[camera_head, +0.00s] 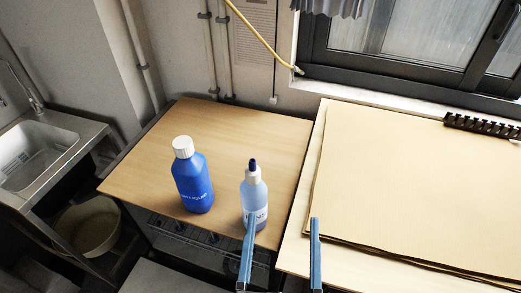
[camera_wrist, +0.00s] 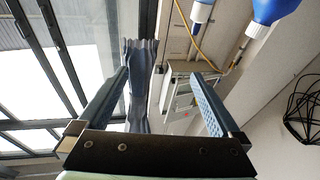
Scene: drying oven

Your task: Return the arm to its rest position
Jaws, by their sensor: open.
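My gripper (camera_head: 283,218) is open and empty at the bottom centre of the head view, with its two blue fingers spread apart. Its left finger overlaps the lower part of a small light-blue bottle with a dark tip (camera_head: 256,190); I cannot tell whether they touch. In the wrist view the gripper (camera_wrist: 160,73) is also open, with nothing held between its fingers. A larger blue bottle with a white cap (camera_head: 192,180) stands upright to the left of the small one. Bottle parts show upside down at the top right of the wrist view (camera_wrist: 272,9).
The bottles stand on a wooden top (camera_head: 135,170) over a dark cabinet. A sink (camera_head: 38,155) is at left. A yellow hose (camera_head: 262,38) hangs by the window.

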